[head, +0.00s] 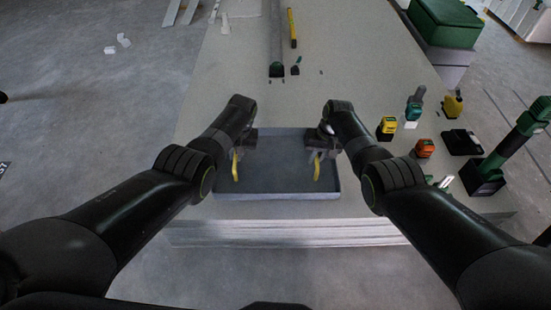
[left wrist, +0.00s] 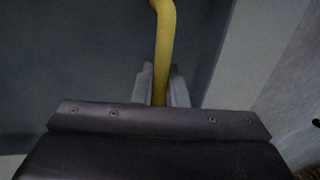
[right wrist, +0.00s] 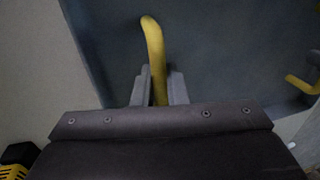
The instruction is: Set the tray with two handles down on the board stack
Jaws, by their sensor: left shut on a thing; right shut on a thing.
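The grey-blue tray (head: 276,180) is at the near end of the board stack (head: 290,232) in the head view. It looks level; I cannot tell whether it touches the top board or hovers just above it. My left gripper (head: 237,156) is shut on the tray's left yellow handle (head: 235,172), which also shows between the fingers in the left wrist view (left wrist: 165,50). My right gripper (head: 317,156) is shut on the right yellow handle (head: 317,171), which also shows in the right wrist view (right wrist: 155,50). The tray's far part is partly hidden by my grippers.
Several tools stand right of the tray: a yellow one (head: 387,125), an orange one (head: 424,148), a teal one (head: 413,110) and a tall green and black one (head: 515,140). A green case (head: 443,22) is at the back right. Long tools lie at the far end of the stack.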

